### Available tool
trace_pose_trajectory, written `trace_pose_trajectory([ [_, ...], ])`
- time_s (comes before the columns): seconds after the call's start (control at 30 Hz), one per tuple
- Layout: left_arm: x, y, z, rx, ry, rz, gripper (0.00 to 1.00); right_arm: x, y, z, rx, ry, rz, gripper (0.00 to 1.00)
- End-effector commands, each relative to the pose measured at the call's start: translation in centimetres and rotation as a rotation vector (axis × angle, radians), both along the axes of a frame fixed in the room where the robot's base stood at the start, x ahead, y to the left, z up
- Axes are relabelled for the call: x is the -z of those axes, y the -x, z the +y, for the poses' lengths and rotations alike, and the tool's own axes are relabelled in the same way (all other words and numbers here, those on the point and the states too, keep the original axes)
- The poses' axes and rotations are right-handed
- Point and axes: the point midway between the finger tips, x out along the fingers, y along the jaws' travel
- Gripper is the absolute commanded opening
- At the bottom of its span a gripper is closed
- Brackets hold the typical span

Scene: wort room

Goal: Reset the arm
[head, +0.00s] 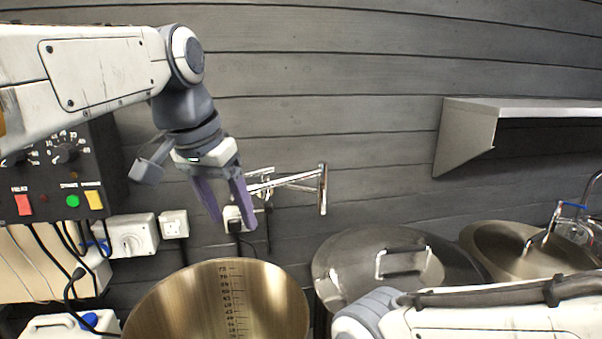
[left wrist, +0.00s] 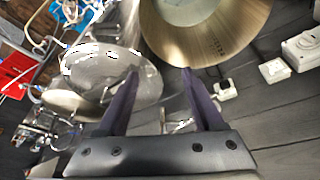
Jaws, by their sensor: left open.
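My left gripper (head: 232,222) hangs from the left arm in the head view, pointing down in front of the plank wall. Its two purple fingers are apart with nothing between them. It is above and behind the rim of an open steel pot (head: 215,300). In the left wrist view the gripper (left wrist: 160,70) also shows with its fingers spread and empty, and the pot (left wrist: 205,35) and a lidded pot (left wrist: 110,75) lie beyond the fingertips. Part of my right arm shows at the lower right of the head view; its gripper is out of view.
A control box (head: 60,170) with red, green and yellow switches is on the left. Wall sockets (head: 173,224) are beside it. A lidded steel pot (head: 395,262) and another pot (head: 520,250) stand on the right, below a steel shelf (head: 530,108). A chrome wall fitting (head: 322,190) is near the gripper.

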Motion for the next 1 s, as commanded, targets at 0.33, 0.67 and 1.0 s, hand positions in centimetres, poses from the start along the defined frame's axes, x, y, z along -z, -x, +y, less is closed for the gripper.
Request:
trace_pose_trajectory([
  [0.33,14.9,7.5,-6.1,0.131,-0.022,0.129,0.68,3.8,0.0,0.0,0.002,0.0,0.0,0.57],
  [0.67,29.0,18.7,-6.5,0.254,-0.091,0.24,0.68,6.6,0.0,0.0,0.004,0.0,0.0,0.57],
  [1.0,30.5,20.2,-6.1,0.267,-0.104,0.252,0.68,6.7,0.0,0.0,0.005,0.0,0.0,0.57],
])
